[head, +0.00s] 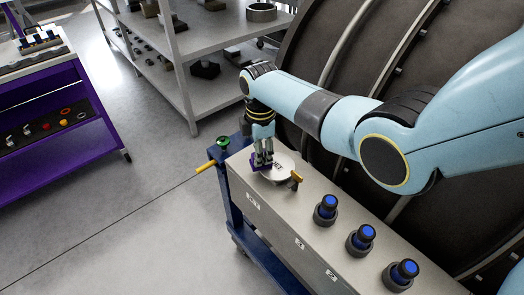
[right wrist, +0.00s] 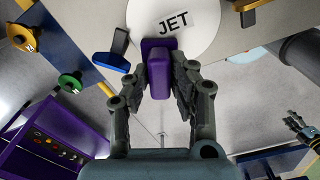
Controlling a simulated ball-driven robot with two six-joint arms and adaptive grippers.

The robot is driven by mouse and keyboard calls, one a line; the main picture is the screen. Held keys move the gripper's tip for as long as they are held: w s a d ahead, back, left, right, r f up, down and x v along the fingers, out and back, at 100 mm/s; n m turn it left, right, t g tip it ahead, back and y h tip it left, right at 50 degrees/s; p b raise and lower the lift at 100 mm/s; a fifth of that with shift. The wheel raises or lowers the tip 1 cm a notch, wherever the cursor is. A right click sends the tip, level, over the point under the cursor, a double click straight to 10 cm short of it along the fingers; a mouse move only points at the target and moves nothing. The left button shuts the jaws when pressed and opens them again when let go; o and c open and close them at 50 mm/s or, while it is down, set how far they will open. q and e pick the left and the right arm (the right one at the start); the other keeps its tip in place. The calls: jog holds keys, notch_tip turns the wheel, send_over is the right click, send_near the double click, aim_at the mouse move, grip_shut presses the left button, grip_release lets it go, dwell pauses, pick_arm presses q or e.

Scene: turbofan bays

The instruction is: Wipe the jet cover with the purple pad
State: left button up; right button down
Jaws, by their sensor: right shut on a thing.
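The jet cover (head: 283,173) is a round, pale disc marked "JET" on top of the grey bench unit. It also shows in the right wrist view (right wrist: 205,35). My right gripper (head: 263,160) points down over the cover's left part and is shut on the purple pad (head: 259,168). In the right wrist view the pad (right wrist: 159,75) sits between both fingers, with its far end overlapping the cover's edge. I cannot tell whether the pad presses on the cover. A dark gripper-like shape, probably my left gripper (right wrist: 300,130), shows at the right wrist view's right edge, its jaws unclear.
An orange latch (head: 296,178) stands beside the cover. A green knob (head: 222,142) and a yellow handle (head: 206,166) are at the bench's left end. Several blue-topped knobs (head: 326,207) line the bench. The dark turbofan casing (head: 310,50) rises behind. A purple cart (head: 75,130) stands left.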

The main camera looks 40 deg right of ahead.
notch_tip(320, 180, up, 2)
jog(key=shift+r+p, duration=0.15)
jog(key=shift+p, duration=0.75)
jog(key=shift+r, duration=1.8)
jog(key=shift+r, duration=1.5)
